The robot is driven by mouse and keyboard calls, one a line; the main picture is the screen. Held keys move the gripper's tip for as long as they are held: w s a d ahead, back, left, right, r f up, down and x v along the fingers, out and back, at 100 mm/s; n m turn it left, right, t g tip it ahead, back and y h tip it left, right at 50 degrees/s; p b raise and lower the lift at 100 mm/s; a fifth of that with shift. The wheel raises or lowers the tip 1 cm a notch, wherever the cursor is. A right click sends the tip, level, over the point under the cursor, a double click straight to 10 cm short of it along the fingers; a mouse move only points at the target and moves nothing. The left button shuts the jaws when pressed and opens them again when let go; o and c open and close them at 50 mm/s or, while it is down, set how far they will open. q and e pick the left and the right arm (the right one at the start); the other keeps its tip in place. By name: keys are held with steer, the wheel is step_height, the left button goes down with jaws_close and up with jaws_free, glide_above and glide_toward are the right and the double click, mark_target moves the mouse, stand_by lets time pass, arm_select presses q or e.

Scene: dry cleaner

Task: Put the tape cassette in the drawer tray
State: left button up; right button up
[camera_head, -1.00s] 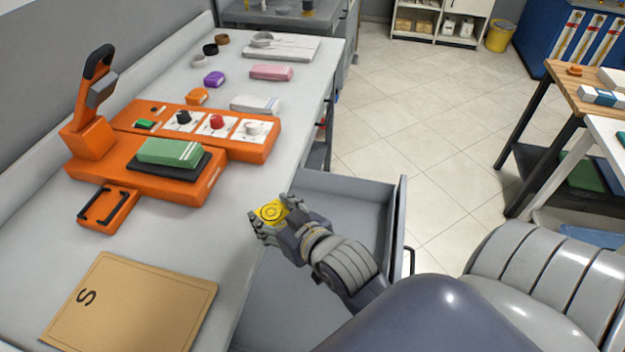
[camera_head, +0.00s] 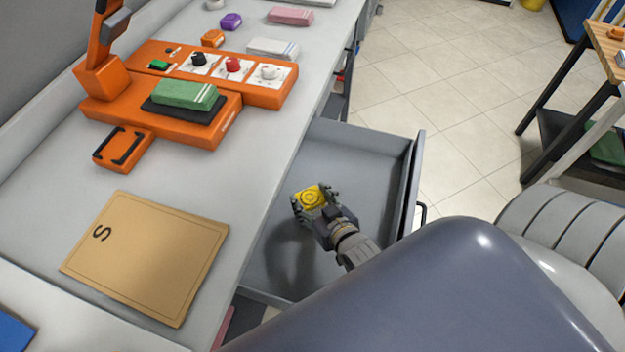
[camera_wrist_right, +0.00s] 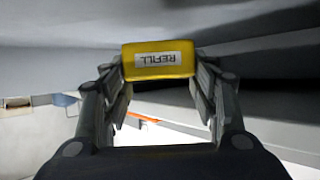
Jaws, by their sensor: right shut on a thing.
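The yellow tape cassette (camera_head: 313,197) is between the fingers of my right gripper (camera_head: 315,205), which is shut on it. The grey drawer tray (camera_head: 365,165) is pulled out from under the counter. In the head view my right gripper and the cassette are over the drawer's inside, near its counter side. A shadow lies on the drawer floor below. My left gripper is not in view.
The counter holds an orange machine (camera_head: 200,100) with a green block (camera_head: 185,93), and a brown folder (camera_head: 145,255) marked S. The drawer front (camera_head: 415,185) stands up at the right. The drawer floor that shows looks empty.

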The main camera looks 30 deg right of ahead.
mark_target(314, 211)
steer(key=shift+f, duration=1.9)
steer(key=shift+f, duration=0.15)
steer(key=o, duration=1.1)
steer(key=shift+s+r, duration=0.2)
steer(key=v, duration=1)
steer(key=shift+s+a+b, duration=0.1)
steer(key=shift+s+b, duration=0.05)
steer(key=shift+b, duration=0.2)
steer(key=shift+s+r, duration=0.35)
steer(key=shift+s, duration=0.2)
